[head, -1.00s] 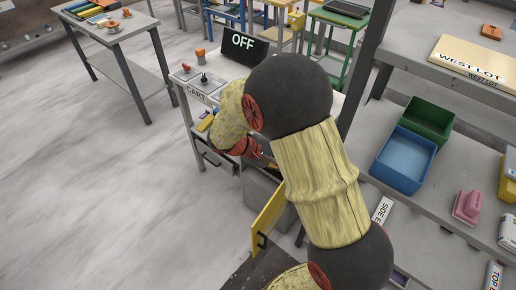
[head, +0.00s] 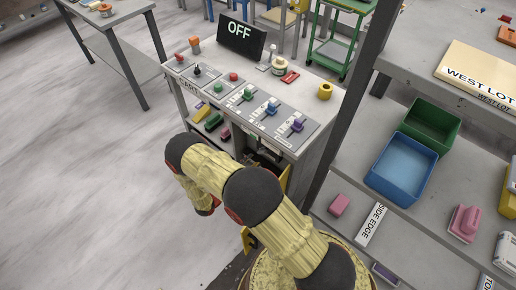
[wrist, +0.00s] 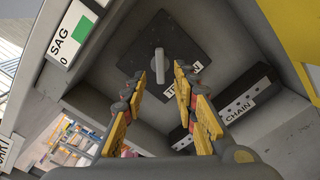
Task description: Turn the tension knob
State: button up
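The tension knob (wrist: 159,64) shows in the wrist view as a grey bar handle, standing upright in the picture on a dark square plate inside a grey compartment. A white label (wrist: 188,84) beside it is partly hidden by my right finger; only its first and last letters show. My gripper (wrist: 161,74) is open, its yellow fingers pointing toward the plate. The knob appears between the two fingertips, with gaps on both sides; whether it lies at fingertip depth I cannot tell. In the head view my arm hides the knob and the fingers.
A SAG panel (wrist: 74,30) with a green patch is at the left, and a CHAIN block (wrist: 236,106) at the right. A yellow door panel (wrist: 295,35) stands upper right. In the head view, the cart (head: 235,105) carries switches and an OFF screen (head: 241,35). Shelves are at right.

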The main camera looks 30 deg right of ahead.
aim_at(262, 152)
jog(key=b+x, duration=0.1)
jog(key=x, duration=0.6)
jog(key=shift+w+d+f, duration=0.15)
jog(key=shift+d, duration=0.2)
jog(key=shift+c, duration=1.3)
jog(key=c, duration=0.4)
grip_shut()
